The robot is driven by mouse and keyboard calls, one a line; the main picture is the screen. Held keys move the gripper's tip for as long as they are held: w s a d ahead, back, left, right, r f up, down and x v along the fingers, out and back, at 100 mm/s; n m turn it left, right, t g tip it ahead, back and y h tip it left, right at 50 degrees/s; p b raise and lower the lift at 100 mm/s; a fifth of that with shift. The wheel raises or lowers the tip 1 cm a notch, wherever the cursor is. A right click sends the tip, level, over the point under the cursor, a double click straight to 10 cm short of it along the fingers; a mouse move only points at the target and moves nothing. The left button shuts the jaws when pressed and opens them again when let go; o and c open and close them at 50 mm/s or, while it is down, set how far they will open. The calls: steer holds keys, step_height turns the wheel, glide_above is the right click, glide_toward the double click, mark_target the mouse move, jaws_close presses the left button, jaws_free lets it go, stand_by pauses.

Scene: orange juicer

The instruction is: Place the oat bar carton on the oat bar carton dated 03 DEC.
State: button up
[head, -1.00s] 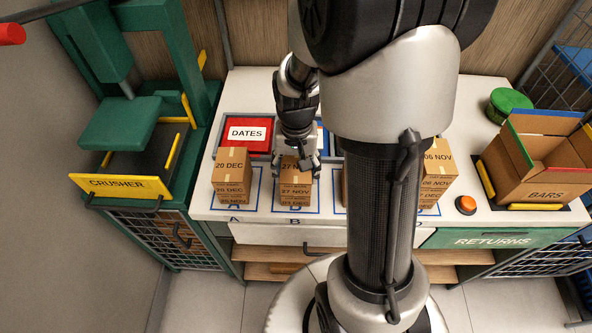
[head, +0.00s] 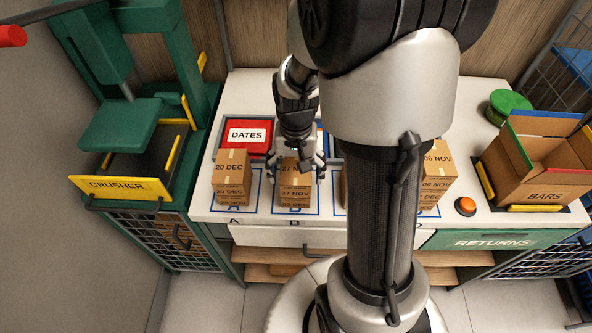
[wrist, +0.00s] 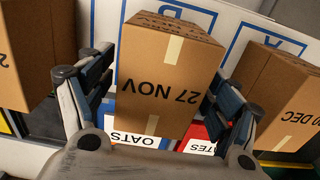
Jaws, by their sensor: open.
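The oat bar carton marked 27 NOV (head: 294,189) is on top of the stack on mat B in the head view. The carton marked 03 DEC (head: 294,204) is under it, only a low strip of its front showing. My gripper (head: 295,179) is open over this stack, one finger on either side of the 27 NOV carton. In the wrist view the 27 NOV carton (wrist: 165,90) lies between the spread fingers, its label upside down. Whether either finger touches it I cannot tell.
The 20 DEC stack (head: 231,178) stands close left on mat A. The 06 NOV stack (head: 437,178) is right, partly behind my arm. Behind is the red DATES bin (head: 246,147). The crusher (head: 120,130) is far left, the open BARS box (head: 545,160) far right.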

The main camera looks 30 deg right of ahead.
mark_target(296, 167)
step_height(296, 167, up, 11)
steer(key=p, duration=0.3)
steer(key=s+a+r+n+t, duration=0.4)
steer(key=s+a+r+n, duration=0.2)
steer(key=s+a+r, duration=0.4)
steer(key=s+r, duration=0.2)
steer(key=s, duration=0.1)
steer(key=shift+s+a+n+t+p, duration=0.25)
steer(key=shift+a+n+t+p, duration=0.05)
steer(key=shift+a+n+p, duration=0.1)
